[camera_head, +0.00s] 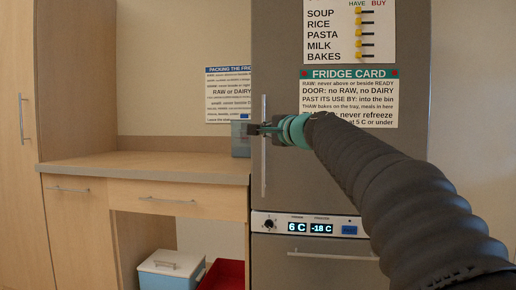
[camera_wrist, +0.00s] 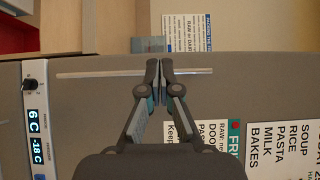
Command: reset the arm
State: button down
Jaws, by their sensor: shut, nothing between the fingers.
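My arm reaches in from the right in the head view, and my gripper (camera_head: 255,129) is in front of the tall grey fridge (camera_head: 345,170). Its fingers are shut with nothing between them; in the wrist view the fingertips (camera_wrist: 159,63) meet. The fridge's long upright door handle (camera_head: 263,175) lies behind the fingertips as seen from the wrist, where its bar (camera_wrist: 95,74) runs out to both sides. I cannot tell whether the fingers touch it. The fridge door looks shut.
A wooden counter (camera_head: 150,167) stands left of the fridge, with a grey-blue box (camera_head: 240,147) at its right end. Below are a white-lidded cooler (camera_head: 170,264) and a red bin (camera_head: 224,276). A display panel (camera_head: 310,226) and lower handle (camera_head: 333,256) are on the fridge front.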

jog(key=s+f+n+g+h, duration=0.1)
jog(key=s+f+n+g, duration=0.25)
jog(key=f, duration=0.75)
jog(key=s+f+n+g+h, duration=0.1)
jog(key=s+f+n+g, duration=0.3)
jog(key=f, duration=0.7)
jog(key=s+d+f+n+g+h, duration=0.1)
jog(key=s+d+f+h, duration=0.1)
jog(key=s+f, duration=0.4)
jog(key=s+d+f+n+g+h+p, duration=0.1)
jog(key=s+f, duration=0.5)
jog(key=s, duration=1)
jog(key=s+d+f+n+g+h+p, duration=0.1)
jog(key=s+d+f, duration=0.4)
jog(key=s, duration=0.6)
jog(key=shift+d+f+n+h, duration=0.15)
jog(key=shift+f+n+h, duration=0.55)
jog(key=shift+n+h, duration=0.35)
jog(key=shift+s, duration=0.1)
